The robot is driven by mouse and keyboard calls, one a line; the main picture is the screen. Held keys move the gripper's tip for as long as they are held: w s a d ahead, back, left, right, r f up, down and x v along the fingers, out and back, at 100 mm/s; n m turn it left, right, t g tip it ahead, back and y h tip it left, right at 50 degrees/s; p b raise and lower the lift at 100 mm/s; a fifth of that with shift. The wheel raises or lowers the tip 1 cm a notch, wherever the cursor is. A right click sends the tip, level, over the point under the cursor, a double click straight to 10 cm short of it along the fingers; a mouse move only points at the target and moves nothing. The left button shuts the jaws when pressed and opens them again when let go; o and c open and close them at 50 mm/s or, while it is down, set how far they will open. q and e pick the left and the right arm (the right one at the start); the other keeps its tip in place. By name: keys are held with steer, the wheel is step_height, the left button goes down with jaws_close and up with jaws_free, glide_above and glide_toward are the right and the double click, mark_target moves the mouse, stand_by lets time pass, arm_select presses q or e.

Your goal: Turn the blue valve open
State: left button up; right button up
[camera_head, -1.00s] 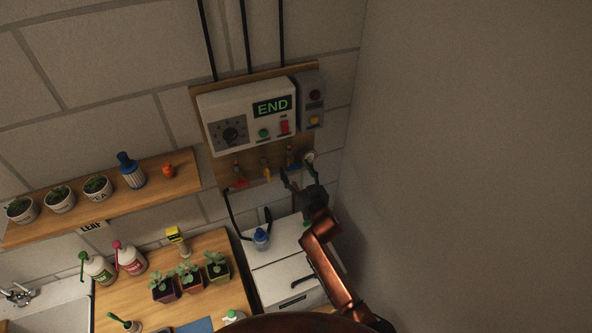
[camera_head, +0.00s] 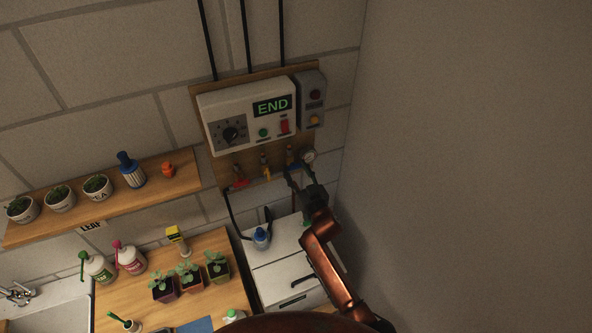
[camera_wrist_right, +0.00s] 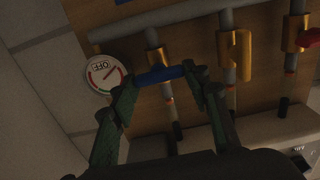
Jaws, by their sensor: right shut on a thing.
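The blue valve handle (camera_wrist_right: 160,75) lies across its upright pipe in the right wrist view, held between the two fingertips. My right gripper (camera_wrist_right: 162,77) is shut on it, one dark finger at each end of the handle. In the head view my right gripper (camera_head: 298,171) is at the right end of the valve row below the control box and largely covers the blue handle there. My left gripper is not in view.
A yellow valve (camera_head: 267,172) and a red valve (camera_head: 239,183) sit left of the blue one. A round gauge (camera_wrist_right: 101,73) is close beside it. The white control box (camera_head: 248,115) hangs above, showing END. A bare wall stands on the right.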

steer(key=shift+n, duration=0.3)
steer(key=n+b, duration=0.1)
steer(key=n, duration=0.2)
steer(key=shift+f+n, duration=0.1)
steer(key=shift+n, duration=0.3)
steer(key=n+b, duration=0.1)
steer(key=n, duration=0.3)
steer(key=shift+a+n, duration=0.15)
steer(key=shift+n, duration=0.15)
steer(key=n, duration=0.4)
steer(key=shift+f+b, duration=0.1)
steer(key=shift+b, duration=0.3)
steer(key=shift+f+n, duration=0.1)
steer(key=shift+n, duration=2.3)
steer(key=o, duration=1.2)
steer(key=shift+c, duration=0.2)
